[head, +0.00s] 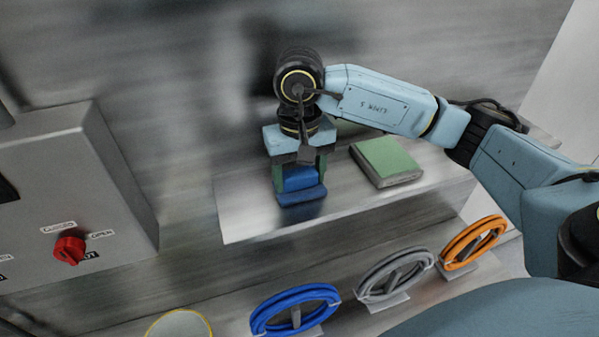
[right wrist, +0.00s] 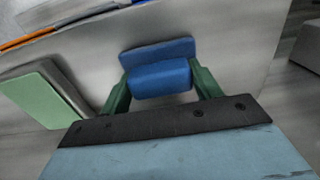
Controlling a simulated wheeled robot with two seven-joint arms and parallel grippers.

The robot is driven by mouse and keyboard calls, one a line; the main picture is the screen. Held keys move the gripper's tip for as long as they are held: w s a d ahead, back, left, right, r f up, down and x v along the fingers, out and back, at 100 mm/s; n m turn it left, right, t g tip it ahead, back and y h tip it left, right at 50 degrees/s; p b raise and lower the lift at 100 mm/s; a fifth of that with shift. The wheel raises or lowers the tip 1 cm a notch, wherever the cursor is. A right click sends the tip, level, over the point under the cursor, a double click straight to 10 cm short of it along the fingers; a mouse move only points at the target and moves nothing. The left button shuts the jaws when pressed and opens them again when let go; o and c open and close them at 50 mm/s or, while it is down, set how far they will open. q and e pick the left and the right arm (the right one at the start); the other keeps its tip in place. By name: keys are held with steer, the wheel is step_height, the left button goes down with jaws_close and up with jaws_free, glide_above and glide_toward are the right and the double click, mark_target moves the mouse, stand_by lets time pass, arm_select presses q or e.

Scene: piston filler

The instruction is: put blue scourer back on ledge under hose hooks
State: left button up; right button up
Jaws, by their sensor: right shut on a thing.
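The blue scourer (head: 301,193) has a blue block-like grip on a flat blue pad. It is at the ledge (head: 245,213), near its left part, above the blue hose. My right gripper (head: 300,178) points down with its green fingers on both sides of the grip, shut on it. In the right wrist view the scourer (right wrist: 160,77) sits between the fingers, its pad toward the ledge surface. I cannot tell whether the pad touches the ledge. The hooks hold a blue hose (head: 295,309), a grey hose (head: 395,277) and an orange hose (head: 473,243) below the ledge. My left gripper is not in view.
A green pad (head: 386,160) lies on the ledge to the right of the scourer; it also shows in the right wrist view (right wrist: 42,98). A grey control box (head: 80,190) with a red knob (head: 69,249) stands at the left. The ledge's left end is bare.

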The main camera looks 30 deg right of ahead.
mark_target(299, 172)
steer(key=o, duration=1)
steer(key=shift+c, duration=0.2)
steer(key=shift+r, duration=0.1)
steer(key=shift+r+p, duration=0.2)
steer(key=shift+p, duration=0.15)
step_height(299, 172, up, 5)
steer(key=shift+w+r+b, duration=0.1)
steer(key=shift+b, duration=0.65)
step_height(299, 172, up, 6)
steer(key=shift+r, duration=0.25)
